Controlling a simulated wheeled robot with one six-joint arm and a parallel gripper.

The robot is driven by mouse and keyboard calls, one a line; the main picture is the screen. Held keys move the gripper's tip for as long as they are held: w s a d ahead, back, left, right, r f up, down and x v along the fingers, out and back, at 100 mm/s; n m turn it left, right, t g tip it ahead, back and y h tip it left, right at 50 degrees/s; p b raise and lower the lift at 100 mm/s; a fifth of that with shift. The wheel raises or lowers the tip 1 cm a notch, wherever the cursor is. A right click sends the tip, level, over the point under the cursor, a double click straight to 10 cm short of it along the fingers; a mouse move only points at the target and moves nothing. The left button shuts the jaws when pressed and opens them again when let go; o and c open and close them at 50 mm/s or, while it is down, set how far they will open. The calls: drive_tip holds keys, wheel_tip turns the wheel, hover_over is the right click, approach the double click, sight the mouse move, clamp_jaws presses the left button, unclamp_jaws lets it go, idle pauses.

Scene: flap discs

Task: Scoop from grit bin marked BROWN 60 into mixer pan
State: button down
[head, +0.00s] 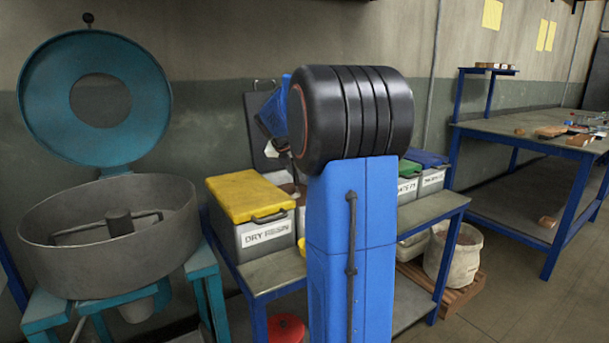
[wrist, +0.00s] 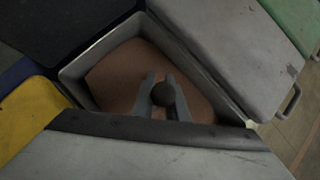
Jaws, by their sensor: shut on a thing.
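The mixer pan (head: 118,232) is a round grey pan with a mixing arm inside, at the left of the head view. Its teal ring-shaped lid (head: 60,115) stands raised behind it. In the wrist view an open grey bin (wrist: 212,72) holds brown grit (wrist: 128,72); its label is not visible. My gripper (wrist: 163,106) is over this bin, its two grey fingers shut on a dark round-ended thing (wrist: 163,93), probably the scoop's handle. The scoop's bowl is hidden, so I cannot tell its load. My arm hides most of the open bin in the head view.
A yellow-lidded bin (head: 250,197) marked DRY RESIN stands between the open bin and the mixer pan. Other lidded bins (head: 432,182) stand to the right on the blue bench. A raised dark lid (head: 258,130) is behind. A white sack (head: 455,255) sits on a pallet.

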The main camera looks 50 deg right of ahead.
drive_tip(key=shift+w+a, duration=0.1)
drive_tip(key=shift+w, duration=0.5)
drive_tip(key=s+d+t, duration=0.1)
drive_tip(key=s, duration=0.5)
drive_tip(key=shift+m+t+y, duration=0.3)
drive_tip(key=shift+m+t, duration=0.3)
drive_tip(key=shift+t, duration=0.3)
drive_tip(key=w, duration=0.1)
drive_tip(key=w+f, duration=0.1)
drive_tip(key=w, duration=0.2)
drive_tip(key=shift+a+f, duration=0.25)
drive_tip(key=shift+f, duration=0.1)
drive_tip(key=shift+s, duration=0.1)
drive_tip(key=s+r+m+t, duration=0.1)
drive_tip(key=s+r+t, duration=0.1)
drive_tip(key=r, duration=0.4)
drive_tip(key=s+d+r+t, duration=0.1)
drive_tip(key=s+r+t, duration=0.1)
drive_tip(key=r, duration=0.4)
drive_tip(key=shift+s+r+m+t+y, duration=0.15)
drive_tip(key=shift+r+m+t+y, duration=0.15)
drive_tip(key=shift+r+m, duration=0.1)
drive_tip(key=shift+w+f, duration=0.15)
drive_tip(key=shift+w, duration=0.05)
